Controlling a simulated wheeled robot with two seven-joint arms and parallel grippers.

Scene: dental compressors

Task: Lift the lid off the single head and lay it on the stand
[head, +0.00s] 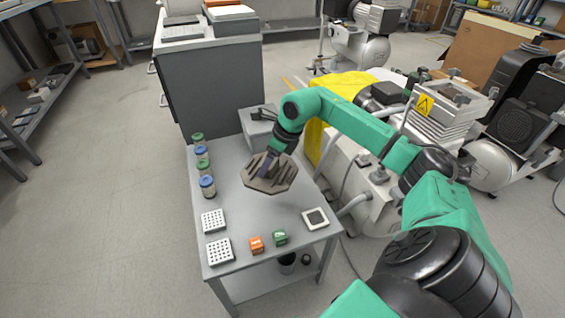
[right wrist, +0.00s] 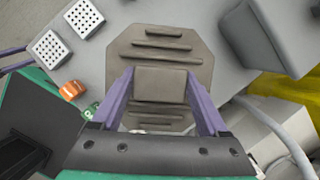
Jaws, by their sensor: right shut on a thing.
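The lid (head: 268,186) is a grey-brown, eight-sided plate with raised ribs. My right gripper (head: 262,167) is shut on its raised middle block; the right wrist view shows the lid (right wrist: 160,48) between the two purple fingers (right wrist: 158,88). The lid is over the grey stand (head: 240,208), inside its edges; I cannot tell whether it touches the top. The single head cannot be made out for certain; my arm crosses in front of the machines. Purple strips at the left edge of the right wrist view may be my left gripper, too cut off to judge.
Several lidded jars (head: 203,165) line the stand's left side. Two white perforated blocks (head: 214,221), an orange block (head: 256,244), a green block (head: 280,237) and a white square pad (head: 315,217) lie near its front. A grey box (head: 258,128) stands behind. Compressors (head: 440,110) crowd the right.

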